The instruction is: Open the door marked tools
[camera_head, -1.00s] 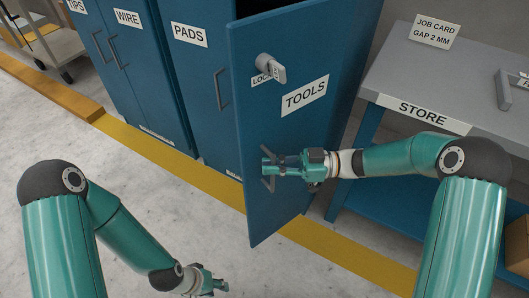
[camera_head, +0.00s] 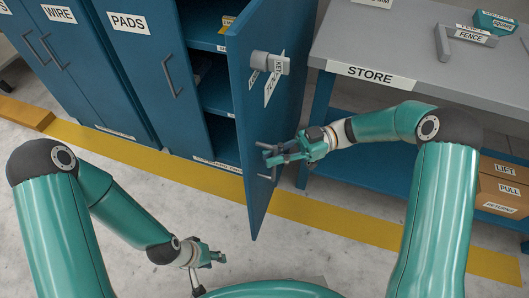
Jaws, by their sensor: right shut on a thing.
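The blue tools door (camera_head: 251,183) stands swung out from its cabinet, seen nearly edge-on. Its label (camera_head: 273,84) is strongly foreshortened and hard to read. A grey latch knob (camera_head: 270,62) sits on its upper face. My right gripper (camera_head: 272,156) is shut on the door handle (camera_head: 268,172), low on the door's outer face; the handle is partly hidden by the fingers. My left gripper (camera_head: 213,257) is low over the floor, away from the door; its fingers are too small and turned to tell their opening.
Shelves (camera_head: 214,103) show inside the cabinet. The PADS door (camera_head: 150,75) beside it is shut. A grey bench (camera_head: 385,50) marked STORE stands to the right, with boxes (camera_head: 503,185) on its lower shelf. Floor in front is clear.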

